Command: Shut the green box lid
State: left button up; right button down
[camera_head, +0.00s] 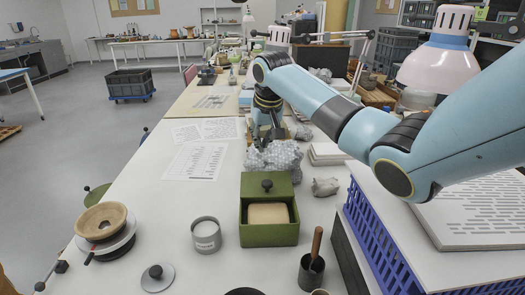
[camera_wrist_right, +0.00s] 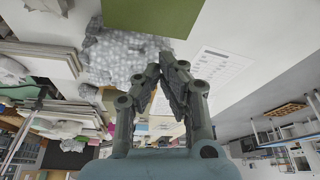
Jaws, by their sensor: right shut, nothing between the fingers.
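The green box (camera_head: 270,236) stands on the white table, with a tan block-like thing (camera_head: 268,213) inside its open top. In the right wrist view a green panel, probably the lid (camera_wrist_right: 150,14), shows at the top edge. My right gripper (camera_head: 268,141) is behind the lid, above grey crumpled wrap, apart from the box. In the wrist view its fingertips (camera_wrist_right: 164,62) are together and empty. My left gripper is not in view.
Grey crumpled wrap (camera_head: 274,158) lies behind the box. A pale lump (camera_head: 325,187) is to its right. A grey tin (camera_head: 206,236) is to the left, and a dark cup with a wooden handle (camera_head: 312,272) in front right. A blue crate (camera_head: 375,245) stands at the right.

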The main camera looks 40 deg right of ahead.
jog(key=b, duration=0.2)
send_near(258, 173)
jog(key=x, duration=0.5)
jog(key=s+p, duration=0.1)
jog(key=s+a+p, duration=0.1)
jog(key=shift+s+r, duration=0.2)
jog(key=shift+s, duration=0.1)
jog(key=shift+s+a+f+p, duration=0.1)
jog(key=shift+s+a+p, duration=0.25)
jog(key=shift+s, duration=0.1)
